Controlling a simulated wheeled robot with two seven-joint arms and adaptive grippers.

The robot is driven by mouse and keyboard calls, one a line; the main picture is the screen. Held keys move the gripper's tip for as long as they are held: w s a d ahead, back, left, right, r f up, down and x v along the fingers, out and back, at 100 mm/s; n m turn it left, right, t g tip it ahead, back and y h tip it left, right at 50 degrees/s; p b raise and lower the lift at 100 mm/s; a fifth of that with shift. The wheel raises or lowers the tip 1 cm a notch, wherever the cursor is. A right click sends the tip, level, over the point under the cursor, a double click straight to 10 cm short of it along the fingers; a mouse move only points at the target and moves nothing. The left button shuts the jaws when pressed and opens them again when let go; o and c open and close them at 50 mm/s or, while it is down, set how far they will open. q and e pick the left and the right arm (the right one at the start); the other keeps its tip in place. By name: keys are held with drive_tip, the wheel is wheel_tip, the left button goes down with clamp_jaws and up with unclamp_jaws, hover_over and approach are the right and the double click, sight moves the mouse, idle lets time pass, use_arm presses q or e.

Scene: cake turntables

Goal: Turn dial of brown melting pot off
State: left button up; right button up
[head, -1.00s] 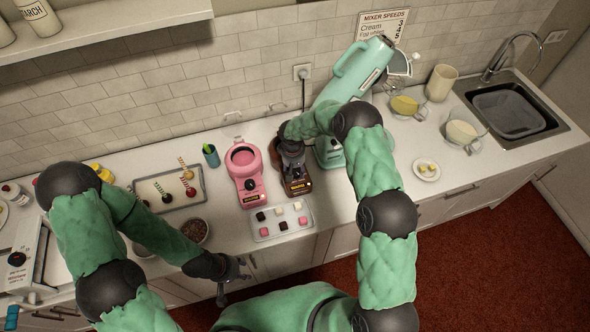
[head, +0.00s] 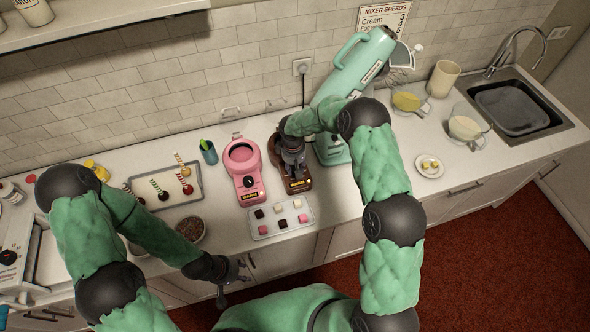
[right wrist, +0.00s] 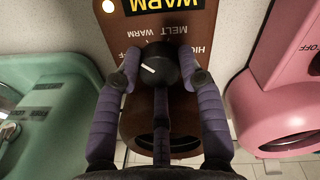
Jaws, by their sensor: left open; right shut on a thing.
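The brown melting pot (head: 301,184) stands on the counter between the pink pot and the mint mixer, mostly hidden by my right arm in the head view. In the right wrist view its brown front panel (right wrist: 176,22) appears upside down, with WARM, MELT and part of HIGH readable. My left gripper (head: 236,277) is open and empty before the counter's front edge.
The pink melting pot (head: 243,176) is close on the left, the mint mixer (head: 331,147) close on the right. A tray of sweets (head: 264,234) lies in front. A bowl (head: 190,229) and a rectangular tray (head: 198,174) are farther left.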

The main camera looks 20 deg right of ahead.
sight(294, 170)
drive_tip(key=n+b, duration=0.1)
drive_tip(key=n, duration=0.1)
drive_tip(key=shift+n, duration=0.3)
drive_tip(key=shift+n+b, duration=0.65)
drive_tip(key=shift+n, duration=0.95)
drive_tip(key=o, duration=0.9)
drive_tip(key=shift+a, duration=0.1)
drive_tip(key=shift+c, duration=0.2)
drive_tip(key=shift+r, duration=0.1)
wheel_tip(294, 170, up, 12)
drive_tip(key=shift+s+a, duration=0.25)
drive_tip(key=shift+s, duration=0.05)
drive_tip(key=shift+f, duration=0.2)
